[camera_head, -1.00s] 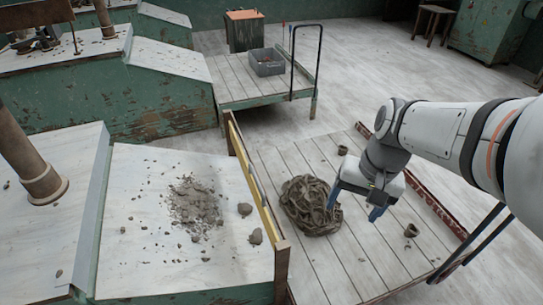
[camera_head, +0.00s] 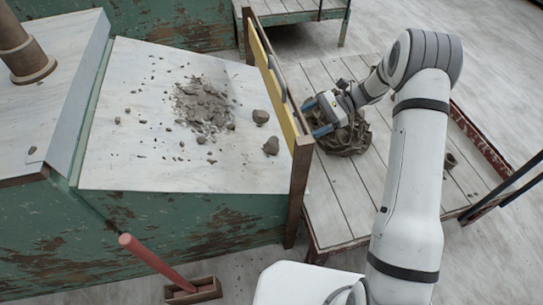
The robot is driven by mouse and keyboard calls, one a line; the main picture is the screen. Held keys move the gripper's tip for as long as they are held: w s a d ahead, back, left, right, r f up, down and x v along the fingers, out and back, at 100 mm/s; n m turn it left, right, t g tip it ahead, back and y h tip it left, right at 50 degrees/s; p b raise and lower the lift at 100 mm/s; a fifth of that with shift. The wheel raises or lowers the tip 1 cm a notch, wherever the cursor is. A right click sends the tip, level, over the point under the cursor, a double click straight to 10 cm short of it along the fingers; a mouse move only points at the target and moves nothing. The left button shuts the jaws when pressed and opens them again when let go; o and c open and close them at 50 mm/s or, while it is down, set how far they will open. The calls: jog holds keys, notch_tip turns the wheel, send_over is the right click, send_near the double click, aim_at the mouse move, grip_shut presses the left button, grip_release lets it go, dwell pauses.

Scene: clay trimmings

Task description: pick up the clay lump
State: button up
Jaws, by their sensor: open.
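Two larger grey-brown clay lumps lie on the pale sloping bench top (camera_head: 120,80). One lump (camera_head: 261,117) is near the yellow-edged board, and the other lump (camera_head: 271,146) is nearer the front. I cannot tell which one the task means. A spread of crumbled clay trimmings (camera_head: 203,105) lies to their left. My gripper (camera_head: 312,118) is open, with its blue fingers pointing left, to the right of the lumps and the board. No clay shows between the fingers. In the picture it overlaps a crumpled brown heap (camera_head: 348,141).
A yellow-edged wooden board (camera_head: 272,80) stands along the bench's right edge, between the lumps and my gripper. A slatted cart (camera_head: 335,205) bears the heap and a small pot (camera_head: 450,160). A reddish handle (camera_head: 155,262) rises from a wooden box below the bench.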

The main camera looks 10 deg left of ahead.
aim_at(278, 144)
notch_tip(278, 144, down, 10)
jog(key=w+a+m+y+b, duration=0.2)
jog(key=w+y+b, duration=0.1)
jog(key=b+x, duration=0.1)
jog(key=x, duration=0.1)
jog(key=b+x, duration=0.1)
jog(key=x, duration=0.2)
jog(key=s+b+x, duration=0.1)
jog(key=x, duration=0.2)
jog(key=shift+d+f, duration=0.3)
jog(key=shift+c, duration=0.3)
jog(key=c, duration=1.1)
